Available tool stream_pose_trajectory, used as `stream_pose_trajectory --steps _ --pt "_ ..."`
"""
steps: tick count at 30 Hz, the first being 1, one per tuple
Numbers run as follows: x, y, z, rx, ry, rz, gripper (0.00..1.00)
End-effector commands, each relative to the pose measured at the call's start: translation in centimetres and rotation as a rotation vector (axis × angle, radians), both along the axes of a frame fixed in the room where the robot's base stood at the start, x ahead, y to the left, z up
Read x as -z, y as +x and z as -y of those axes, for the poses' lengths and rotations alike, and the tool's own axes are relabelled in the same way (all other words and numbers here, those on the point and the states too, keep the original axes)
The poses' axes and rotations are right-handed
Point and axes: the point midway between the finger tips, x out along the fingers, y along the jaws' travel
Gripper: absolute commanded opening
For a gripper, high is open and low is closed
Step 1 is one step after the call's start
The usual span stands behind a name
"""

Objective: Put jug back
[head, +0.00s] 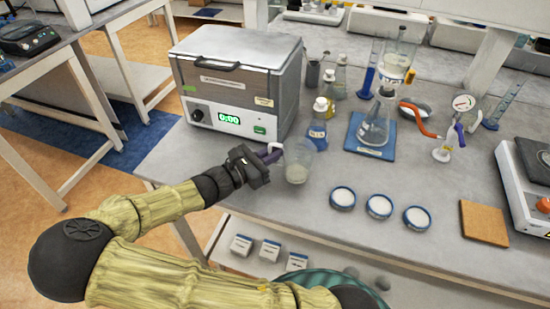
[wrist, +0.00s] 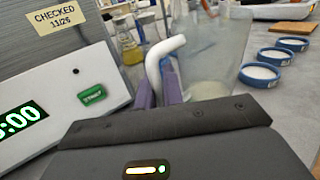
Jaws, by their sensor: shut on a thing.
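The jug (head: 298,163) is a clear beaker-like vessel with a white handle and some pale content at its bottom. It is upright at the front of the bench, right of the white-fronted machine. My gripper (head: 272,155) reaches it from the left, with its purple fingers shut on the handle. In the wrist view the white handle (wrist: 165,50) runs between the fingers (wrist: 160,88), and the jug's clear wall (wrist: 215,60) is just beyond. I cannot tell whether the jug's base touches the bench.
The box-shaped machine (head: 235,85) with a green display stands close behind my gripper. A cork mat (head: 484,222) lies farther right.

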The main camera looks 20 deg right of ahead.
Motion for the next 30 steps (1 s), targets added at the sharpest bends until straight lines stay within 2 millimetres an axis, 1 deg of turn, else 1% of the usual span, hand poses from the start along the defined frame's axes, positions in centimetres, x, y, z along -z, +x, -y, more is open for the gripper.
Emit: stream_pose_trajectory --steps 1,3,5,14,19,20,22,23,30 --pt "1.0 0.0 0.0 -0.001 -0.004 -0.003 0.0" --pt "1.8 0.0 0.0 0.0 -0.003 -0.002 0.0" --pt "2.3 0.0 0.0 0.001 -0.003 -0.001 0.0" --pt "2.4 0.0 0.0 0.0 -0.001 0.0 0.0" --pt "2.8 0.0 0.0 0.0 -0.002 -0.002 0.0" --pt "2.8 0.0 0.0 0.0 0.0 -0.001 0.15" --pt "2.8 0.0 0.0 0.0 0.0 -0.001 0.28" --pt "2.8 0.0 0.0 0.0 0.0 -0.001 0.31" --pt "2.8 0.0 0.0 0.0 0.0 -0.001 0.31"
